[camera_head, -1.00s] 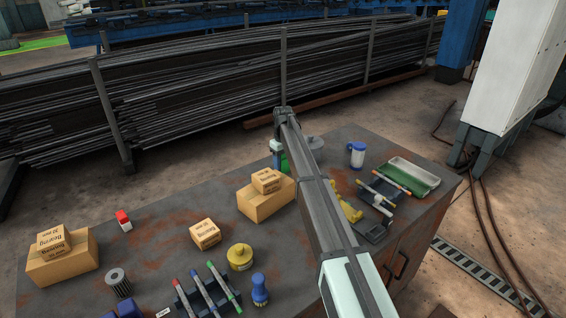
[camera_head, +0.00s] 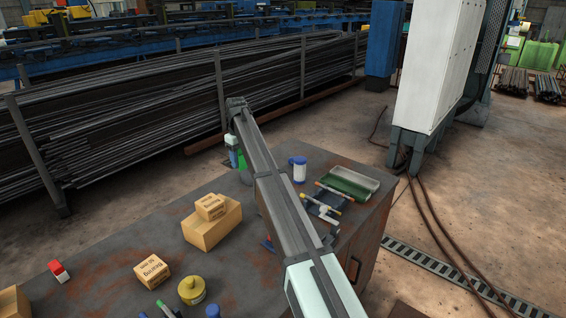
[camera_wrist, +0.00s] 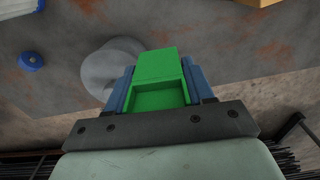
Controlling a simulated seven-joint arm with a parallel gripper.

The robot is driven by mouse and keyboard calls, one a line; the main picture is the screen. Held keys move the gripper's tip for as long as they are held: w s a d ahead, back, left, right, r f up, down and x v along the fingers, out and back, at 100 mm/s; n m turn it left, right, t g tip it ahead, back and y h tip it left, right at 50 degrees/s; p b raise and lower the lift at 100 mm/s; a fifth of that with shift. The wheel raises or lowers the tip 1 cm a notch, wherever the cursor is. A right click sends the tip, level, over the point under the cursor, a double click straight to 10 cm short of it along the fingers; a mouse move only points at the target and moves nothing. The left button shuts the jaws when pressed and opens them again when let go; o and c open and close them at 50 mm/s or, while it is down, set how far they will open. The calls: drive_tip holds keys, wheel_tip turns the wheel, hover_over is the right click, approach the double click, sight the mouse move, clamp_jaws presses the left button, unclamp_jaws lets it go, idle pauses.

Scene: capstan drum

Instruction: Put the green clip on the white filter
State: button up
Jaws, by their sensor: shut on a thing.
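The green clip (camera_wrist: 158,80) is a bright green block with a recess, held between the blue fingers of my gripper (camera_wrist: 158,88) in the wrist view. In the head view the clip (camera_head: 241,160) shows as a small green patch beside my gripper (camera_head: 236,154), at the far edge of the table. The white filter (camera_head: 299,173) is an upright white cylinder with a blue top, to the right of my gripper and arm, apart from the clip. A white and blue thing (camera_wrist: 16,8) at the wrist view's top left looks like the filter, cut off by the frame.
A grey round piece (camera_wrist: 108,66) lies beneath the clip. A blue ring-like piece (camera_wrist: 30,62) is left of it. Cardboard boxes (camera_head: 211,225) stand left of my arm; a green tray (camera_head: 349,183) lies right of the filter, near the table's edge.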

drive_tip(key=w+d+r+m, duration=0.1)
drive_tip(key=w+d+r, duration=0.15)
drive_tip(key=d, duration=0.65)
drive_tip(key=w+d+r+m, duration=0.1)
drive_tip(key=w+d+r, duration=0.15)
drive_tip(key=d, duration=0.55)
wheel_tip(320, 180, up, 5)
drive_tip(key=n, duration=0.3)
hover_over(300, 159)
drive_tip(key=shift+f, duration=4.8)
drive_tip(key=shift+f, duration=0.1)
drive_tip(key=o, duration=1)
drive_tip(key=shift+o, duration=0.2)
wheel_tip(300, 159, up, 12)
